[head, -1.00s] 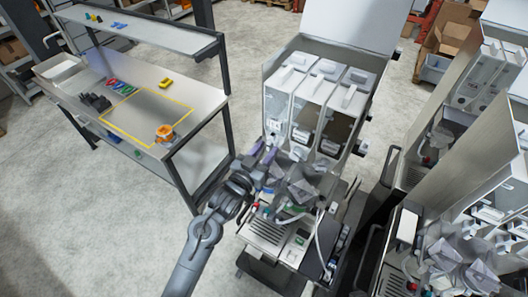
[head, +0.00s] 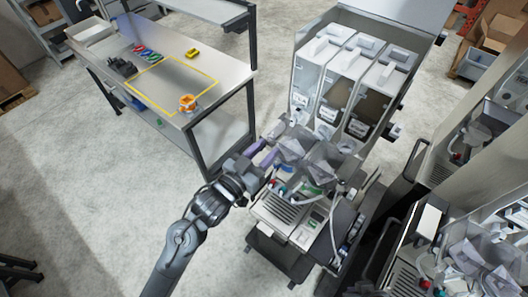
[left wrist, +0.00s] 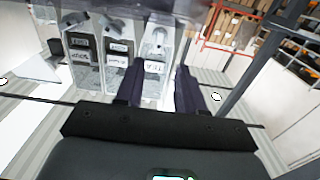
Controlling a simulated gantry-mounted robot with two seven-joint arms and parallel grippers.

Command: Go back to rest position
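My left gripper (head: 262,152) is in front of the near dispenser unit, at its left side. Its two purple fingers are spread apart with nothing seen between them, and they also show in the left wrist view (left wrist: 160,70). The dispenser (head: 335,82) has several clear-fronted bins in a row, and their labelled fronts (left wrist: 118,50) face the left wrist camera. Below the bins are clear angled chutes (head: 290,149) and a grated tray (head: 276,209). My right gripper is not in view.
A steel workbench (head: 222,78) stands at the left, with a yellow outlined area, an orange-and-white item (head: 187,103), a yellow item (head: 192,53) and dark items (head: 123,68). More dispenser units (head: 480,215) crowd the right. Open floor (head: 90,190) lies at the lower left.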

